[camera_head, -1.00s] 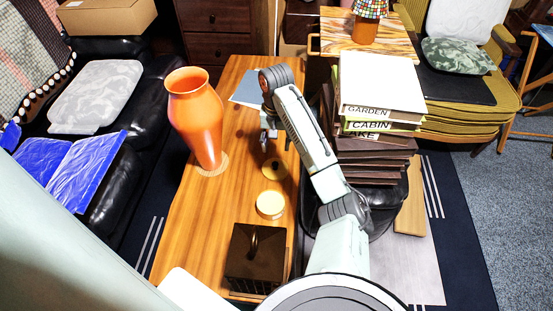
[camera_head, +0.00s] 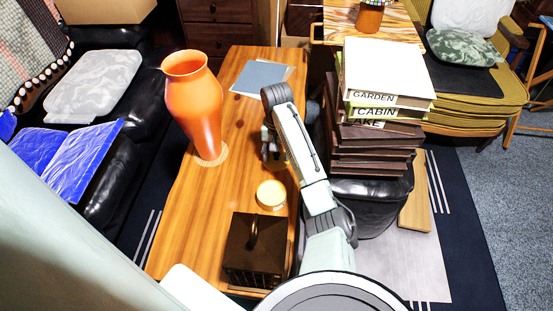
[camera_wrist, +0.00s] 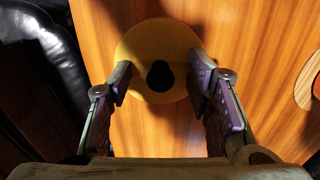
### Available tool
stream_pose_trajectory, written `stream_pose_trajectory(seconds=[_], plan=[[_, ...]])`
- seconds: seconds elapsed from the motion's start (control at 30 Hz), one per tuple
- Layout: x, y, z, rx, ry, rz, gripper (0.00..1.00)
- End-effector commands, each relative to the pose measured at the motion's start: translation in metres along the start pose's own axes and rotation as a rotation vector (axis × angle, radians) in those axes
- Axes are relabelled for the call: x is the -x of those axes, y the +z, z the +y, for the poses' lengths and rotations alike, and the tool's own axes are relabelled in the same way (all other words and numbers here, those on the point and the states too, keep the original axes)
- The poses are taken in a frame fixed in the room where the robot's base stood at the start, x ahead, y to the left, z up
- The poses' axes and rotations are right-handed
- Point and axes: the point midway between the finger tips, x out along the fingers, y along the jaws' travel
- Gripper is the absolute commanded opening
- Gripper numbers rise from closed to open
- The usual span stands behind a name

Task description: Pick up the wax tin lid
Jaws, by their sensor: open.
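A round yellow disc with a dark knob-like spot at its centre, which I take for the wax tin lid (camera_wrist: 142,53), lies on the wooden table in the wrist view. My gripper (camera_wrist: 160,82) is open, with one finger near each side of the disc and nothing held. I cannot tell whether the fingers touch its edges. In the head view my gripper (camera_head: 270,154) is low over the table, and the disc is hidden by it. A pale yellow round tin (camera_head: 271,194) stands nearer the camera on the table.
On the table (camera_head: 200,225) stand an orange vase (camera_head: 197,110) on a round coaster, left of my gripper, and a dark box with a handle (camera_head: 252,245) in front. Grey-blue sheets (camera_head: 260,77) lie behind. A stack of books (camera_head: 380,105) rises close to the right.

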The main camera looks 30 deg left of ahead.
Motion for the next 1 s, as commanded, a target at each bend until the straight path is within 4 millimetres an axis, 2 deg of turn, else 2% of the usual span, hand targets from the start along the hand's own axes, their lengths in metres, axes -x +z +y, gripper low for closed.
stream_pose_trajectory(seconds=[0.1,0.73,1.0], plan=[[0.0002,0.0000,-0.0001,0.000,0.000,0.000,0.45],[0.0004,0.0001,-0.0001,0.000,0.000,0.000,0.03],[0.0028,-0.0002,-0.0002,0.000,0.000,0.000,0.02]])
